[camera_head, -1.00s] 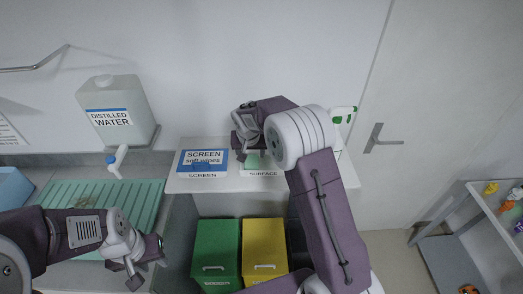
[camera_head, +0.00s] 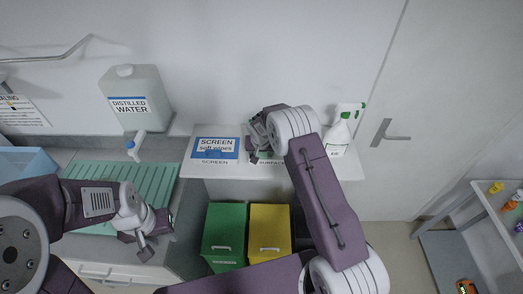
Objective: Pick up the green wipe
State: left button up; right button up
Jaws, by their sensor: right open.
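A green item, probably the wipe (camera_head: 267,154), shows only as a small sliver on the shelf behind the "SURFACE" label. My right gripper hides most of it. My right gripper (camera_head: 259,158) is open and points down at that spot. I cannot tell whether its fingers touch the green item. My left gripper (camera_head: 145,250) hangs over the front edge of the counter at the left, well away from the shelf. Its jaw opening is not clear.
A blue-and-white "SCREEN" soft wipes box (camera_head: 216,149) stands left of my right gripper. A spray bottle (camera_head: 342,130) stands to the right on the shelf (camera_head: 350,170). Green (camera_head: 224,225) and yellow (camera_head: 270,222) bins stand below. A distilled water container (camera_head: 135,98) stands at the left.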

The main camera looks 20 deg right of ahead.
jog(key=shift+w+f, duration=0.1)
jog(key=c, duration=1)
jog(key=shift+c, duration=0.5)
jog(key=shift+r+b, duration=0.4)
jog(key=shift+r, duration=0.15)
notch_tip(320, 180, up, 3)
jog(key=shift+f+b, duration=0.1)
jog(key=shift+b, duration=0.8)
jog(key=s+d+r+b, duration=0.4)
jog(key=s+d+r, duration=0.3)
jog(key=s+d, duration=0.1)
jog(key=shift+s+d+r, duration=0.15)
jog(key=shift+d, duration=0.05)
